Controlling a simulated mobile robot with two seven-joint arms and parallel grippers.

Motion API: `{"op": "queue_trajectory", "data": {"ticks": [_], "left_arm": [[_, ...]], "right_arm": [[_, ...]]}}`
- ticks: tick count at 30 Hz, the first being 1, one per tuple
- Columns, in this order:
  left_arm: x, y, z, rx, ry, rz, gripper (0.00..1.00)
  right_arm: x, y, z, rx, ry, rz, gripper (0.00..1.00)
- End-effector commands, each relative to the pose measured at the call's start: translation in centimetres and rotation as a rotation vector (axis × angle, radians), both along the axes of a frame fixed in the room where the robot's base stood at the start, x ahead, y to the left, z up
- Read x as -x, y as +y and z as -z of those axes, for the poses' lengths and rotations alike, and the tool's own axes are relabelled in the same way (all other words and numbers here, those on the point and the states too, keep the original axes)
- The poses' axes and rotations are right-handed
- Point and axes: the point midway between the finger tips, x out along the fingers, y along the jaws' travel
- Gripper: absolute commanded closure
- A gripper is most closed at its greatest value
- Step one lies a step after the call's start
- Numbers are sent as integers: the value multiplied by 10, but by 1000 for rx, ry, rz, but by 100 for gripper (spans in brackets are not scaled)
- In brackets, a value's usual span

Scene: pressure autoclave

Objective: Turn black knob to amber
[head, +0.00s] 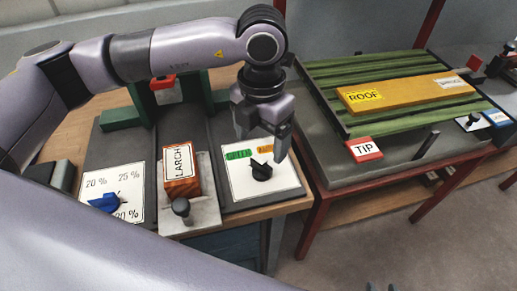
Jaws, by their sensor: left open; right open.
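The black knob (261,171) sits on a white dial plate (262,187) on the right part of the bench panel. Above the knob are a green label (238,155) and an orange label (264,149), the orange one partly hidden by a finger. I cannot tell for sure which label the knob's pointer faces. My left gripper (262,147) points down just above and behind the knob, fingers apart and empty. It appears clear of the knob. My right gripper (382,287) shows only as two dark, separated fingertips at the bottom edge, far from the knob.
A blue knob (105,202) with percentage marks is at the left. The LARCH block (180,172) and a small dark-topped post (182,208) stand between the dials. A red-framed table with a green slatted bed (380,72), ROOF board (400,94) and TIP block (363,149) is at right.

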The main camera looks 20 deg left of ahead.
Motion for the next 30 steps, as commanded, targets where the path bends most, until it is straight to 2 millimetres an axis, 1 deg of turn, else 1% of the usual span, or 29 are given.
{"op": "queue_trajectory", "data": {"ticks": [6,12,16,22,23,24,26,27,28,30], "left_arm": [[1,0,34,-2,6,-1,18],[1,0,57,0,2,0,18],[0,0,62,1,1,1,18],[0,0,62,1,1,1,18],[0,0,62,1,1,1,25],[0,0,62,1,1,1,38],[0,0,62,1,1,1,57],[0,0,62,1,1,1,70],[0,0,62,1,1,1,74],[0,0,62,1,1,2,74]], "right_arm": [[2,0,-6,0,5,1,57],[2,0,-8,0,6,1,57],[2,-1,-8,0,6,1,57],[2,-1,-8,2,6,1,57],[2,-1,-8,2,6,1,57],[2,-1,-8,2,6,1,57],[2,-1,-8,2,6,1,57],[2,-1,-8,2,6,1,57],[2,-1,-8,2,6,1,57],[2,-1,-8,2,6,1,57]]}}
